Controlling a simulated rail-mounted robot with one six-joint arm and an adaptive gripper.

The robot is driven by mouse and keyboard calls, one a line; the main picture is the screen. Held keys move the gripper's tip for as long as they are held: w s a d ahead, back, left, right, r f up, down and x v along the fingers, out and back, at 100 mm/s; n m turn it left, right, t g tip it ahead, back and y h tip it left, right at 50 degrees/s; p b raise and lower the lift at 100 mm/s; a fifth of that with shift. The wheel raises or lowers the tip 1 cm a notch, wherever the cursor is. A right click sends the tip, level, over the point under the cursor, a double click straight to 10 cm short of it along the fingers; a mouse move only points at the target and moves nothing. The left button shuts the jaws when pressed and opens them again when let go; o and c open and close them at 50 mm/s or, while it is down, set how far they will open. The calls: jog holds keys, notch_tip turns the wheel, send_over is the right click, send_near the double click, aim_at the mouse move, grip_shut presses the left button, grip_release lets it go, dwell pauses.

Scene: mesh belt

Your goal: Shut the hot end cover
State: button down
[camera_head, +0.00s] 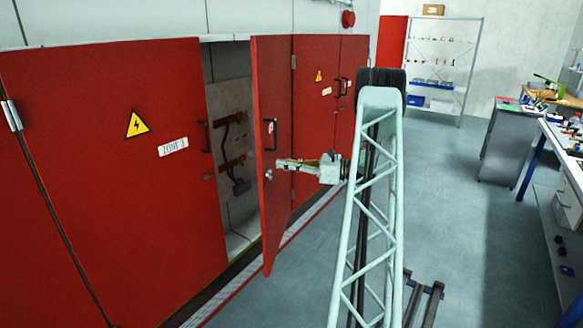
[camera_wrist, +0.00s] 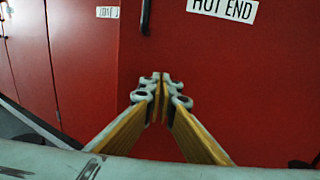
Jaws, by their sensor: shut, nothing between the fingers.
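The hot end cover is a red door (camera_head: 279,205), hinged at its right side and standing partly open from the red cabinet. A black handle (camera_head: 273,135) and a small white label are on its outer face. In the wrist view the cover (camera_wrist: 250,75) fills the middle and right, with its "HOT END" label (camera_wrist: 222,8) at the top and the handle (camera_wrist: 145,17) beside it. My gripper (camera_head: 279,164) is shut and empty, in front of the cover's outer face, below the handle. It shows in the wrist view (camera_wrist: 160,82); whether its tips touch the cover cannot be told.
A closed red panel (camera_head: 100,190) with a warning triangle and "ZONE 3" label stands left of the opening. Pipes and fittings (camera_head: 235,160) show inside. Another red door (camera_head: 350,60) is further right. The floor (camera_head: 450,220) is clear toward the workbench (camera_head: 560,150) on the right.

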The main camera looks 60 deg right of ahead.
aim_at(268, 163)
jog(key=shift+x, duration=1.5)
jog(key=shift+w, duration=0.15)
